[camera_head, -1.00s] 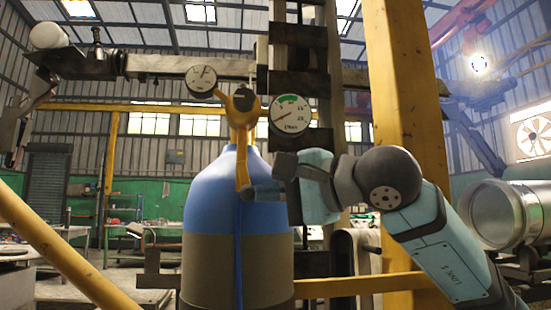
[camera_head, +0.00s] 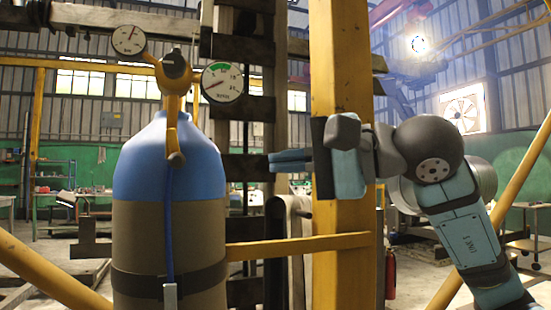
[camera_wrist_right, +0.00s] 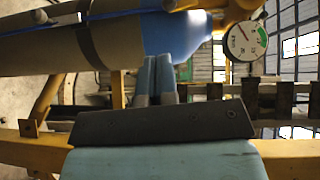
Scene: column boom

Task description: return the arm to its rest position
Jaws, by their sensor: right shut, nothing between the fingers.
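My right arm comes in from the right in the head view. Its gripper (camera_head: 288,161) points left, with the fingers together and nothing between them. The fingers lie to the right of the blue and grey gas cylinder (camera_head: 166,235), with a visible gap in the picture. In the right wrist view the gripper fingers (camera_wrist_right: 158,76) lie side by side, below the cylinder (camera_wrist_right: 172,34) in the picture. My left gripper is not in view.
A yellow post (camera_head: 340,75) stands behind the right gripper, and a yellow rail (camera_head: 298,246) runs below it. Two gauges, a left one (camera_head: 129,40) and a right one (camera_head: 222,83), sit atop the cylinder. A red extinguisher (camera_head: 390,273) stands at lower right.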

